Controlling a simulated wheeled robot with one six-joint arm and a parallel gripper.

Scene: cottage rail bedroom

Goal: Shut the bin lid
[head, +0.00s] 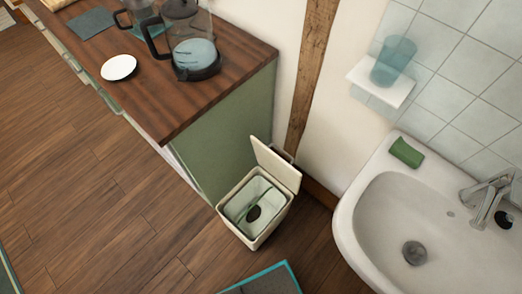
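A cream bin (259,232) stands on the wooden floor between the green cabinet and the sink. Its cream lid (276,165) is open, tilted up at the back right side of the bin. Inside the bin shows a pale green liner with a green strip and a dark round spot. My gripper is not in the head view, so its state and its place relative to the lid do not show.
A green cabinet (232,137) with a wooden top is close beside the bin at left, with a glass kettle (192,50) and white saucer (119,67) on it. A white sink (350,222) is at right. A teal-edged mat (270,281) lies in front. Open floor (90,200) is at left.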

